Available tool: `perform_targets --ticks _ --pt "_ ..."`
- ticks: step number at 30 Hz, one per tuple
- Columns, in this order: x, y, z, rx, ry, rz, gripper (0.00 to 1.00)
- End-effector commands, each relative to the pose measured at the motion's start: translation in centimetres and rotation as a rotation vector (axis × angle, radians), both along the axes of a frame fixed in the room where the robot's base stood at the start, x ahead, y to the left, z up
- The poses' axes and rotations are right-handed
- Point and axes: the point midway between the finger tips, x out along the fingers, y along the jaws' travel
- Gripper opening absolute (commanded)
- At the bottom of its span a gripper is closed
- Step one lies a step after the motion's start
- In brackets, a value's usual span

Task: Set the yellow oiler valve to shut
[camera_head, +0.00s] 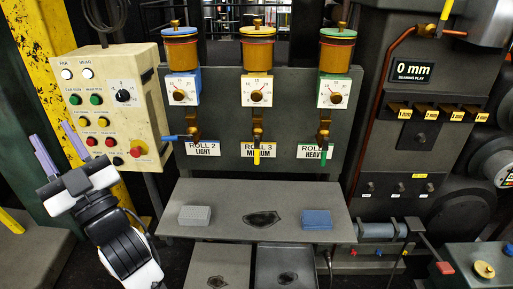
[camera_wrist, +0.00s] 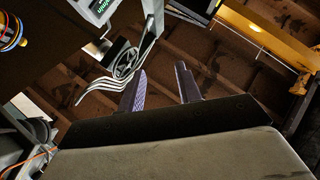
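The middle oiler (camera_head: 257,55) has a yellow band and stands over a white dial (camera_head: 257,91). Below it is a brass valve (camera_head: 257,130) with a yellow lever (camera_head: 257,155) that points straight down, in front of the "ROLL 3 MEDIUM" label (camera_head: 277,151). My gripper (camera_head: 50,131) is at the far left, in front of the button panel's lower left side and well away from the yellow lever. Its two lavender fingers are apart with nothing between them. They also show apart in the wrist view (camera_wrist: 161,70), which does not clearly show the yellow valve.
The blue lever (camera_head: 176,138) on the left points left; the green lever (camera_head: 324,157) on the right points down. A cream button panel (camera_head: 120,72) stands between my gripper and the oilers. A grey shelf (camera_head: 225,232) with two blocks juts out below the valves.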

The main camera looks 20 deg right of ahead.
Motion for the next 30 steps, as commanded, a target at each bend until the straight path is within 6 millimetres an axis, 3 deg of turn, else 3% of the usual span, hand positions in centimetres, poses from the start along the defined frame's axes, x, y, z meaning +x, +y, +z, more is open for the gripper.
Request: perform_targets --ticks 1,3,6,9,12,15,18,23,30 --pt "3.2 -3.3 -1.8 -0.023 0.080 -0.084 0.34" --pt "6.7 -7.9 -4.6 -0.051 0.189 -0.181 0.34" --pt "10.2 -15.1 -9.1 -0.073 0.349 -0.312 0.34" --pt "11.9 -22.7 -13.6 -0.074 0.507 -0.426 0.34" --pt "12.0 -29.2 -17.9 -0.060 0.645 -0.513 0.34" --pt "11.2 -34.0 -21.1 -0.039 0.748 -0.570 0.34" --pt "10.3 -36.9 -23.1 -0.022 0.810 -0.601 0.34" --pt "10.2 -38.4 -24.2 -0.013 0.845 -0.615 0.34" --pt "13.9 -38.7 -23.9 -0.015 0.843 -0.615 0.34"
